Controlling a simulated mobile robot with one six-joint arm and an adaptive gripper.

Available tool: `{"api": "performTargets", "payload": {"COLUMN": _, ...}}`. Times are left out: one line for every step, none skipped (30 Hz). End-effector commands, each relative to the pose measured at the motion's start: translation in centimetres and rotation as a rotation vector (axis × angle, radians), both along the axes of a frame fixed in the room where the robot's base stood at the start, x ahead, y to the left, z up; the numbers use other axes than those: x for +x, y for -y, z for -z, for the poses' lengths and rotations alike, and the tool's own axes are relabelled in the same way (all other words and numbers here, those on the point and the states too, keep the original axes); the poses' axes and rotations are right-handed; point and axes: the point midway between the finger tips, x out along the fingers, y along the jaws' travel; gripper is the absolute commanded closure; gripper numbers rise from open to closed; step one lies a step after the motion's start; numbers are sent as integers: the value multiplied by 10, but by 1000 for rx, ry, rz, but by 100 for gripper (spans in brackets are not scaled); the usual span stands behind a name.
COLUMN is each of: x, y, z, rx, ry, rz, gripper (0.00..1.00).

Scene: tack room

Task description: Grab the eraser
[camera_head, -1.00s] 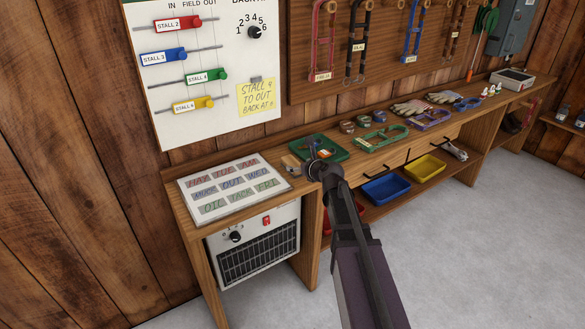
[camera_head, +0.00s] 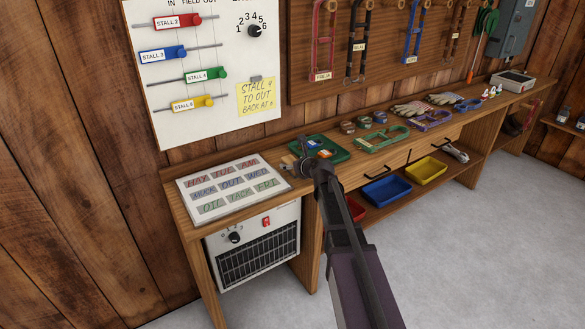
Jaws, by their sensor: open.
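A small tan block (camera_head: 288,160) lies on the bench between the lettered board and the green tray. It may be the eraser, but it is too small and too covered to be sure. My gripper (camera_head: 302,159) is open and over the bench at the block's right side, hiding part of that spot. I cannot tell whether it touches the block. The green tray (camera_head: 341,156) behind my gripper holds small blue-and-white and orange-and-white pieces, partly hidden by my arm.
The white lettered board (camera_head: 213,208) lies on the bench to the left. Small dark rolls, a green frame (camera_head: 381,139) and gloves (camera_head: 410,108) lie to the right. Blue (camera_head: 387,190) and yellow (camera_head: 425,171) bins sit on the lower shelf. The wall board (camera_head: 200,125) rises behind.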

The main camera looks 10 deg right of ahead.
Motion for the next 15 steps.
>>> {"api": "performTargets", "payload": {"x": 0, "y": 0, "z": 0, "rx": 0, "ry": 0, "rz": 0, "gripper": 0}}
{"api": "performTargets", "payload": {"x": 0, "y": 0, "z": 0, "rx": 0, "ry": 0, "rz": 0, "gripper": 0}}
{"api": "performTargets", "payload": {"x": 0, "y": 0, "z": 0, "rx": 0, "ry": 0, "rz": 0, "gripper": 0}}
{"api": "performTargets", "payload": {"x": 0, "y": 0, "z": 0, "rx": 0, "ry": 0, "rz": 0, "gripper": 0}}
{"api": "performTargets", "payload": {"x": 0, "y": 0, "z": 0, "rx": 0, "ry": 0, "rz": 0, "gripper": 0}}
{"api": "performTargets", "payload": {"x": 0, "y": 0, "z": 0, "rx": 0, "ry": 0, "rz": 0, "gripper": 0}}
{"api": "performTargets", "payload": {"x": 0, "y": 0, "z": 0, "rx": 0, "ry": 0, "rz": 0, "gripper": 0}}
{"api": "performTargets", "payload": {"x": 0, "y": 0, "z": 0, "rx": 0, "ry": 0, "rz": 0, "gripper": 0}}
{"api": "performTargets", "payload": {"x": 0, "y": 0, "z": 0, "rx": 0, "ry": 0, "rz": 0, "gripper": 0}}
{"api": "performTargets", "payload": {"x": 0, "y": 0, "z": 0, "rx": 0, "ry": 0, "rz": 0, "gripper": 0}}
{"api": "performTargets", "payload": {"x": 0, "y": 0, "z": 0, "rx": 0, "ry": 0, "rz": 0, "gripper": 0}}
{"api": "performTargets", "payload": {"x": 0, "y": 0, "z": 0, "rx": 0, "ry": 0, "rz": 0, "gripper": 9}}
{"api": "performTargets", "payload": {"x": 0, "y": 0, "z": 0, "rx": 0, "ry": 0, "rz": 0, "gripper": 18}}
{"api": "performTargets", "payload": {"x": 0, "y": 0, "z": 0, "rx": 0, "ry": 0, "rz": 0, "gripper": 27}}
{"api": "performTargets", "payload": {"x": 0, "y": 0, "z": 0, "rx": 0, "ry": 0, "rz": 0, "gripper": 39}}
